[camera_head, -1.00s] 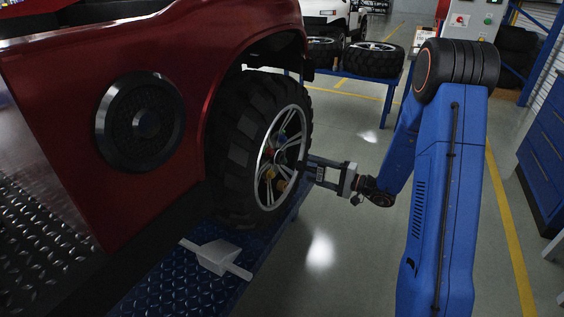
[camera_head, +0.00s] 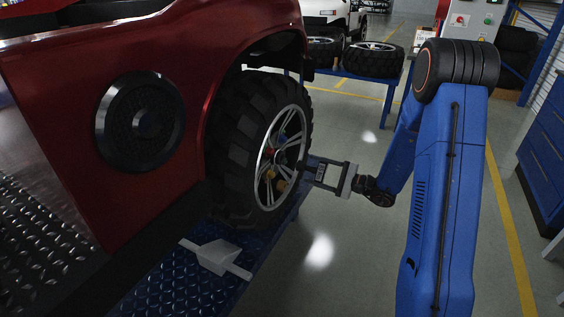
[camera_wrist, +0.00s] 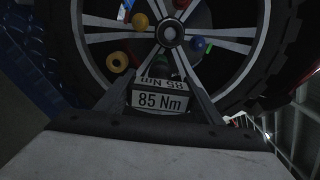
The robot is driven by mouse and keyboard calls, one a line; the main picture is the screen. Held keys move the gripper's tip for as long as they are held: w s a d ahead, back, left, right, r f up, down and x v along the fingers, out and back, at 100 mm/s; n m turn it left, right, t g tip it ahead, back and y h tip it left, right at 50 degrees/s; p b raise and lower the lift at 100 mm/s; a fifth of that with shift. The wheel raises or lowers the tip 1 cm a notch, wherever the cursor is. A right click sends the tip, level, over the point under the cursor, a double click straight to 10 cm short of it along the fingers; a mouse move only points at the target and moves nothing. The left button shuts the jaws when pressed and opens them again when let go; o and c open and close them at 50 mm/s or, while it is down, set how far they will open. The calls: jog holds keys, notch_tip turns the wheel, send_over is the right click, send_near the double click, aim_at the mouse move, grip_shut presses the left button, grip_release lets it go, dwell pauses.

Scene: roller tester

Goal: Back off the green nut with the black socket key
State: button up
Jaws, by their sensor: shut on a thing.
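My gripper (camera_head: 312,168) is at the wheel's outer face in the head view, shut on a dark tool with white "85 Nm" labels, which I take as the black socket key (camera_wrist: 160,101). In the wrist view the tool sits between the fingers and points at the lower part of the wheel (camera_wrist: 250,70), below its hub. A greenish patch, probably the green nut (camera_wrist: 160,65), shows just beyond the tool and is mostly hidden. Whether the socket is on it I cannot tell.
The wheel belongs to a red vehicle (camera_head: 190,50) above a blue treadplate platform (camera_head: 165,285). Spare wheels (camera_head: 373,58) rest on a blue table behind. The floor (camera_head: 345,220) right of the wheel is clear.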

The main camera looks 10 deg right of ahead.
jog(key=shift+m, duration=0.8)
jog(key=shift+m, duration=1)
jog(key=m, duration=0.4)
